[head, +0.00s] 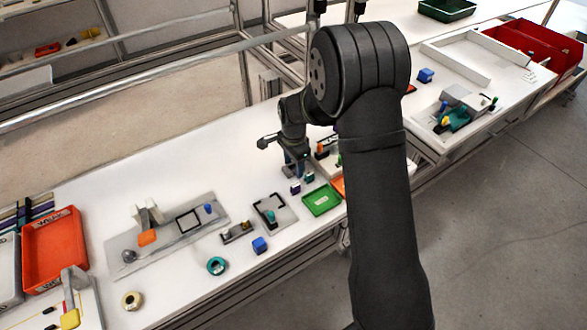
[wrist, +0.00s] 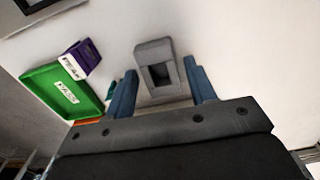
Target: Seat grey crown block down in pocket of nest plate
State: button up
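In the wrist view a grey block with a dark square opening (wrist: 155,52), which looks like the crown block, sits between the two blue fingers of my gripper (wrist: 160,82). The fingers are apart, one on each side of the block and close to it. I cannot tell whether they touch it. In the head view my gripper (head: 295,168) is low over the table, and I cannot make out the block there. A grey plate with a black frame (head: 284,217) lies left of the gripper. It may be the nest plate, but I cannot be sure.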

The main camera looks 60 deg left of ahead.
jog(key=c, duration=0.8)
jog(key=shift+r, duration=0.3)
notch_tip(320, 180, up, 9)
jog(key=s+d+r, duration=0.1)
jog(key=s+d, duration=0.1)
jog(key=d, duration=0.5)
jog(key=s+d+r, duration=0.1)
jog(key=s+d, duration=0.2)
jog(key=d, duration=0.4)
send_over(269, 206)
notch_tip(269, 206, down, 6)
jog(key=shift+w+f, duration=0.15)
jog(key=shift+f, duration=2.1)
